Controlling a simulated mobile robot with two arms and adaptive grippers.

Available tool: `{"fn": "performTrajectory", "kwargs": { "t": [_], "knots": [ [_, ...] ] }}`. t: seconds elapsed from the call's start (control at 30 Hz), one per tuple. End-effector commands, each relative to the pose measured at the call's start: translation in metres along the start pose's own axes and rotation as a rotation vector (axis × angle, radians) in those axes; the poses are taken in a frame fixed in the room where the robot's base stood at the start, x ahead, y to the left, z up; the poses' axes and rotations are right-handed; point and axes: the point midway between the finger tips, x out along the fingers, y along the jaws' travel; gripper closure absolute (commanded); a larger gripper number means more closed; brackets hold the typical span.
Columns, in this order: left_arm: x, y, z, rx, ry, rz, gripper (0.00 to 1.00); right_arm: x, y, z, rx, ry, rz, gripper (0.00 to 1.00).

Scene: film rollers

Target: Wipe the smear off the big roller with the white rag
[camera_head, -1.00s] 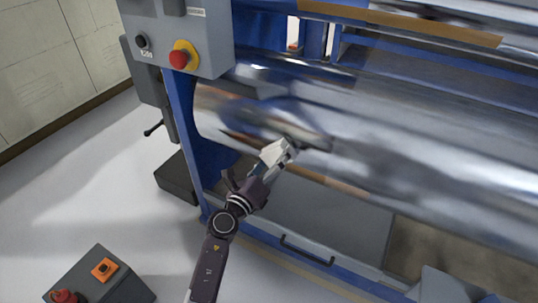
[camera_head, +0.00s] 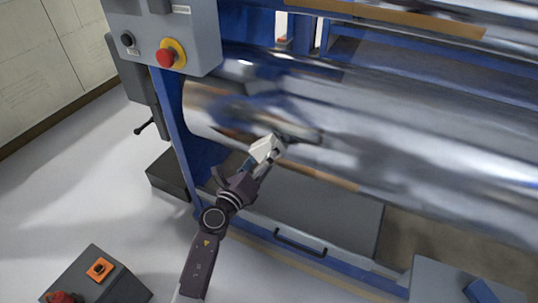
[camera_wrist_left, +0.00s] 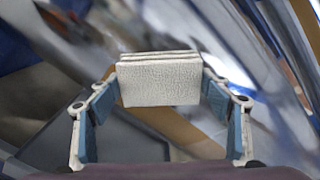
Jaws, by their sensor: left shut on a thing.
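The big roller (camera_head: 400,150) is a shiny chrome cylinder running across the blue machine frame in the head view. My left gripper (camera_head: 268,150) is at the lower front of the roller, near its left end. It is shut on the folded white rag (camera_wrist_left: 158,80), which sits between both fingers in the left wrist view. The rag (camera_head: 264,148) is at or close to the roller surface; I cannot tell whether it touches. Dark streaks show on the roller around the gripper, but I cannot tell smear from reflection. My right gripper is not in view.
A grey control box (camera_head: 165,40) with a red button (camera_head: 167,57) is at upper left. A grey panel with a handle (camera_head: 300,243) is below the roller. A small box with an orange switch (camera_head: 99,270) stands at lower left.

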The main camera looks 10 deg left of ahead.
Motion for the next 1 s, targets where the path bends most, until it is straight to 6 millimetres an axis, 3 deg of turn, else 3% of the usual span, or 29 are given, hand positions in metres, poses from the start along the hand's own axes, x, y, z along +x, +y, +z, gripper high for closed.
{"fn": "performTrajectory", "kwargs": {
  "t": [1.0],
  "knots": [
    [0.000,0.042,0.043,0.003,-0.002,0.001,0.48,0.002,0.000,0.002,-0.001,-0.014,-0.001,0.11]
  ]
}}
